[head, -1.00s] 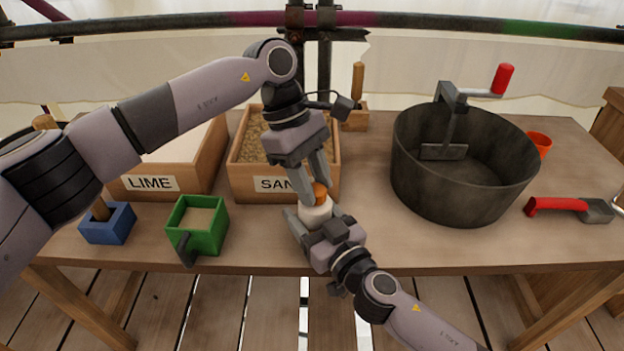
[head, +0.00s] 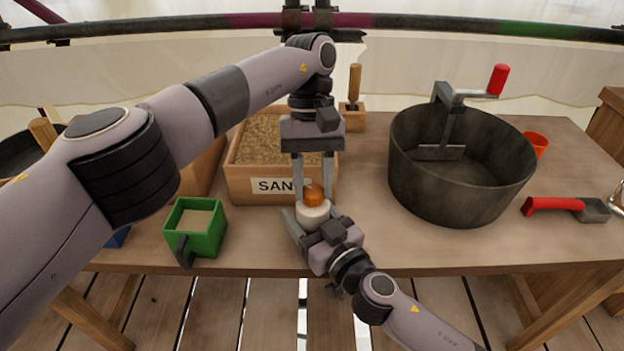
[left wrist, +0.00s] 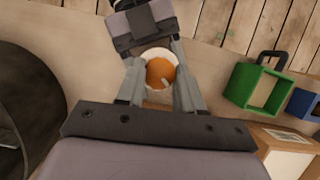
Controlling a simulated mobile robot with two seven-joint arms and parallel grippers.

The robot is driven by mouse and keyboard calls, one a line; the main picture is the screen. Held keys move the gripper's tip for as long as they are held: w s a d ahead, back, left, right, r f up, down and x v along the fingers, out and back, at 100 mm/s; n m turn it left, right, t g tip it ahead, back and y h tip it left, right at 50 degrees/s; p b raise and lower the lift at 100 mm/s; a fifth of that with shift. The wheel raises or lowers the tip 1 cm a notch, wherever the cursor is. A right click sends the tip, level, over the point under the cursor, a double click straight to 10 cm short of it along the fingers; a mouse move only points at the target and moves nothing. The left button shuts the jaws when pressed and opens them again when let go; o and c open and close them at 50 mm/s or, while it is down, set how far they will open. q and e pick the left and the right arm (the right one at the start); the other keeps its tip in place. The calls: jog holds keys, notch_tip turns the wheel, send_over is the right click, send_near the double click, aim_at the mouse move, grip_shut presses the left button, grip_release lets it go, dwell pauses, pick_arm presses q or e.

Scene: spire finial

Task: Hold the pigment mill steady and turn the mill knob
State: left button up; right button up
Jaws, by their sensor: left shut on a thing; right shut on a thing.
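The pigment mill (head: 313,213) is a small white round body with an orange mill knob (head: 314,195) on top. It stands upright near the table's front edge, before the sand box. My left gripper (head: 312,188) points down from above and is shut on the knob, one finger on each side. The left wrist view shows the knob (left wrist: 161,73) between the fingers, with a small pale mark on it. My right gripper (head: 311,218) comes from the front and is shut around the white body. Its grip is partly hidden in both views.
A wooden box of sand (head: 262,185) stands behind the mill. A green box (head: 208,235) with a dark handle is to the left. A large dark mixing tub (head: 450,195) is to the right, with a red-handled scoop (head: 560,207) beyond it. My left arm covers the table's left side.

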pick_arm(q)
jog(key=shift+m+y, duration=0.3)
jog(key=shift+m, duration=0.3)
jog(key=o, duration=1)
jog(key=shift+o, duration=0.2)
